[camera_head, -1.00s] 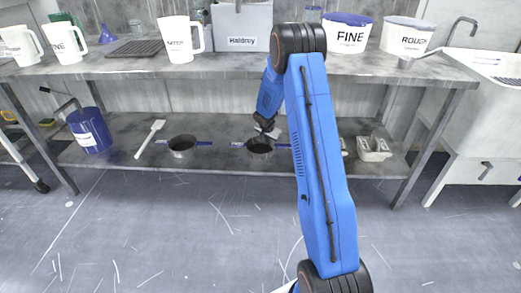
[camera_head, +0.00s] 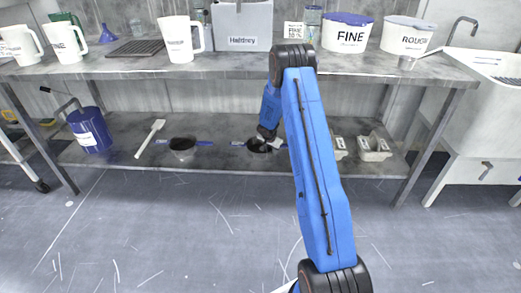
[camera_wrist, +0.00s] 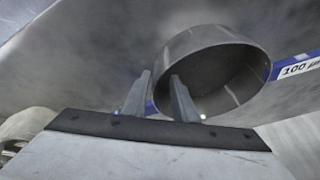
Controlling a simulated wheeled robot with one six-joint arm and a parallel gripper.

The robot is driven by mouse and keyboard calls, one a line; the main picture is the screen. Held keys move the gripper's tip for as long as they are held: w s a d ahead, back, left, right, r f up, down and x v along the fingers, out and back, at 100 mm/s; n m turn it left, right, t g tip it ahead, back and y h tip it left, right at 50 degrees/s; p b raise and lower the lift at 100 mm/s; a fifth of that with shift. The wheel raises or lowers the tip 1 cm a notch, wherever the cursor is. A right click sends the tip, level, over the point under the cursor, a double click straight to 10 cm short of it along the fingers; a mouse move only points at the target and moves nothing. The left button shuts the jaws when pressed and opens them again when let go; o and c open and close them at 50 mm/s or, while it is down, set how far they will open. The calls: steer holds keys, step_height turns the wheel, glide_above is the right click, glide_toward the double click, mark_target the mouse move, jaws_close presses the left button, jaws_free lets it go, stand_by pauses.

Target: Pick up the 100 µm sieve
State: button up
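The 100 µm sieve (camera_wrist: 215,50) is a round grey metal vessel with a blue strip, whose white label (camera_wrist: 300,67) reads "100 µm" in the wrist view. In the head view the sieve (camera_head: 258,147) sits on the lower shelf, partly hidden by my arm. My gripper (camera_wrist: 160,80) has its fingers apart at the sieve's near left wall. One finger overlaps the round opening and the other lies at the outer left side. I cannot tell whether they touch the wall. In the head view my gripper (camera_head: 267,133) is just above the sieve.
A second sieve (camera_head: 183,145) lies left on the lower shelf (camera_head: 215,164), with a white scoop (camera_head: 150,138) and blue bucket (camera_head: 90,131) beyond. The upper tabletop (camera_head: 130,68) with jugs and tubs overhangs the shelf.

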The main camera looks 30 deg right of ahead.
jaws_close()
stand_by(0.3)
